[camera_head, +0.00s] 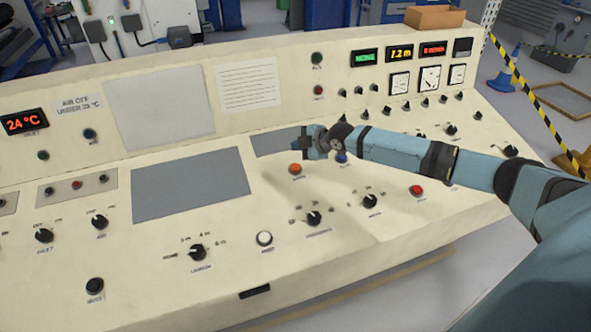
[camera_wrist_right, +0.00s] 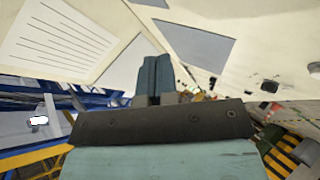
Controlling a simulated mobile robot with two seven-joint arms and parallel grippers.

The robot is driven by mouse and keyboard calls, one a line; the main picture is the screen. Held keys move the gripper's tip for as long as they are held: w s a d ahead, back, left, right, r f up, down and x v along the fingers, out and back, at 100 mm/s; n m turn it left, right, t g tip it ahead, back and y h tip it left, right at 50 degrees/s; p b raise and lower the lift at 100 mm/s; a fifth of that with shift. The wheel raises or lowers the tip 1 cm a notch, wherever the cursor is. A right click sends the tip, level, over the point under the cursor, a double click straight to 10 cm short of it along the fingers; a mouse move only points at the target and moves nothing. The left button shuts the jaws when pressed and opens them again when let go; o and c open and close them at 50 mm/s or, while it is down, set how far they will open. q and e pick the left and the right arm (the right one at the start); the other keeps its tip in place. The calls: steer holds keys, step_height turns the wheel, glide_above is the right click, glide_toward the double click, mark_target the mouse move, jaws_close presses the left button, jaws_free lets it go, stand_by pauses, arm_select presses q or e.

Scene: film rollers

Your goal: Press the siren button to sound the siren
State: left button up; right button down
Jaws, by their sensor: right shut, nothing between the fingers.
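A cream control console (camera_head: 350,262) carries several push buttons with labels too small to read, so I cannot tell which is the siren button. An orange button (camera_head: 295,169) sits just below my right gripper (camera_head: 306,146) in the head view. A blue button (camera_head: 342,157) is partly hidden under my right wrist. A red button (camera_head: 417,190) lies farther right. My right gripper's fingers are together and empty, also in the wrist view (camera_wrist_right: 155,75). It appears above the panel, and I see no contact with a button. My left gripper is out of view.
Black rotary knobs (camera_head: 314,218) and a white button (camera_head: 264,238) stand on the sloped panel. A flat grey screen (camera_head: 190,184) lies left of the orange button. A cardboard box (camera_head: 434,17) sits on the console's top.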

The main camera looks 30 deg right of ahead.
mark_target(296, 170)
steer(key=f+b, duration=0.2)
steer(key=w+f+b, duration=0.1)
steer(key=f+b, duration=0.1)
steer(key=f, duration=0.1)
steer(key=f+b, duration=0.2)
steer(key=shift+w+d+f, duration=0.15)
steer(key=shift+w+d, duration=0.05)
steer(key=shift+w, duration=0.15)
steer(key=shift+f, duration=0.1)
stand_by(1.5)
steer(key=shift+w+f+b, duration=0.1)
steer(key=shift+f+b, duration=0.15)
steer(key=shift+b, duration=0.15)
steer(key=shift+f+b, duration=0.5)
steer(key=shift+b, duration=0.05)
stand_by(0.6)
steer(key=shift+r, duration=0.1)
steer(key=shift+r+p, duration=0.75)
steer(key=shift+r, duration=0.05)
